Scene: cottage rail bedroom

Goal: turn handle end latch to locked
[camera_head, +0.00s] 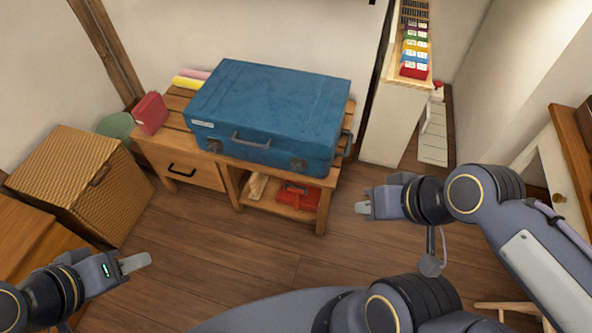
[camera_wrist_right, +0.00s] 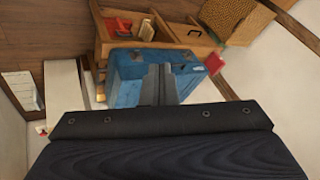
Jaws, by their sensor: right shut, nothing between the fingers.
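A closed blue case (camera_head: 270,100) lies flat on a wooden bench (camera_head: 180,133). Its front has a carrying handle (camera_head: 251,141), a left latch (camera_head: 214,145) and a right latch (camera_head: 298,163). A dark end handle (camera_head: 346,143) is on its right end; I cannot make out a latch's locked or unlocked setting. My right gripper (camera_head: 363,208) is shut and empty, in front of and right of the case, apart from it. In the right wrist view its fingers (camera_wrist_right: 158,85) overlap the blue case (camera_wrist_right: 124,68). My left gripper (camera_head: 135,263) is low at the left, far from the case; its jaw gap is unclear.
A wicker hamper (camera_head: 75,180) stands left of the bench. A red book-like item (camera_head: 150,113) is on the bench's left end. A red box (camera_head: 297,196) sits on the lower shelf. A narrow white cabinet (camera_head: 395,125) stands right of the case. The floor in front is clear.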

